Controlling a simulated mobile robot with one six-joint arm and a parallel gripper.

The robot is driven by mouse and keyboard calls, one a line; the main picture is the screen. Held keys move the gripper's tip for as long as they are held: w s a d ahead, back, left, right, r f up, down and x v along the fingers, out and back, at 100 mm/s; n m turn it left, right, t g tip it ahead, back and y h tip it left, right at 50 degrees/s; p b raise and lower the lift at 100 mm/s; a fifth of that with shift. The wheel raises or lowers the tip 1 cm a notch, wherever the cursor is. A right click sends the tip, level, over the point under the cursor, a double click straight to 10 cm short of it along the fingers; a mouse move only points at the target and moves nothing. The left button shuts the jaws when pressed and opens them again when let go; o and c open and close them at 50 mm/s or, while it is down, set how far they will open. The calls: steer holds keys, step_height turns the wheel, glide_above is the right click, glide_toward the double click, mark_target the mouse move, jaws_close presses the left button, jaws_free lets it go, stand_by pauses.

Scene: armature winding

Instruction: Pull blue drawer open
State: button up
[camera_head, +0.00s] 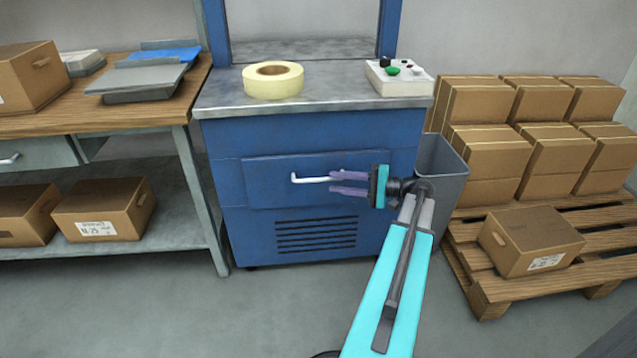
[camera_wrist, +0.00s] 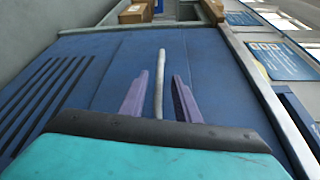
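The blue drawer (camera_head: 270,190) is in the front of the blue machine cabinet and looks closed, its face close to flush. Its white bar handle (camera_head: 308,179) sticks out near the middle. My gripper (camera_head: 332,182) is in front of the drawer, at the right end of the handle. In the wrist view the handle (camera_wrist: 160,85) runs between the two purple fingers of my gripper (camera_wrist: 158,98). Gaps show on both sides of the handle, so the fingers are open around it and not touching it.
A grey bin (camera_head: 440,165) stands right of the cabinet, close to my arm. A pallet (camera_head: 480,285) with several cartons is further right. A wooden workbench (camera_head: 100,112) stands left. The floor in front of the cabinet is clear.

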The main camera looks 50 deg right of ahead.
mark_target(318, 180)
steer(key=shift+b+x, duration=0.8)
steer(key=shift+x, duration=2.75)
jaws_close()
steer(key=shift+d, duration=0.15)
